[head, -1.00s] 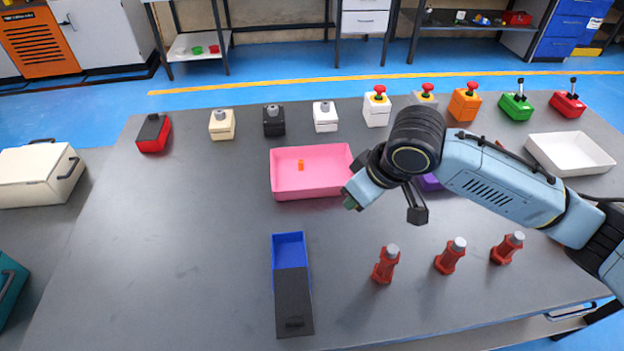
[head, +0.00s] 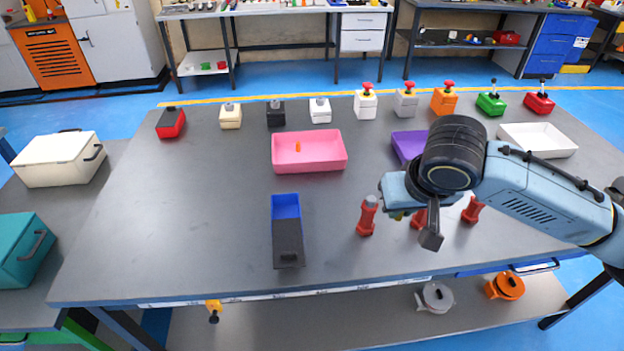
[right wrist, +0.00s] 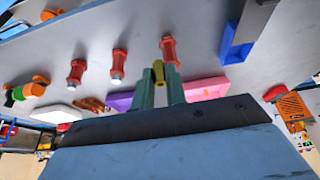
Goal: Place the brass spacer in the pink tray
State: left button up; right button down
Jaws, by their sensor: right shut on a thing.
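The pink tray (head: 330,163) stands in the middle of the table, with a small orange piece (head: 298,147) in it. My right gripper (head: 396,214) is in front of and to the right of the tray, near the red posts, mostly hidden by its own wrist in the head view. In the right wrist view its green fingers (right wrist: 160,88) are shut on the brass spacer (right wrist: 158,73), a small yellowish piece. The pink tray also shows in the right wrist view (right wrist: 208,88). My left gripper is out of view.
Red posts, the nearest (head: 366,217), stand close to the right gripper. A blue box with a dark lid (head: 287,235) lies left of them. A purple tray (head: 405,145) is right of the pink one. Button boxes line the back. The table's left part is clear.

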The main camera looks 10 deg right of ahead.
aim_at(318, 155)
jog(key=z, duration=0.05)
jog(key=k, duration=0.6)
jog(key=u, duration=1.1)
jog(key=i, duration=1.3)
jog(key=z, duration=0.45)
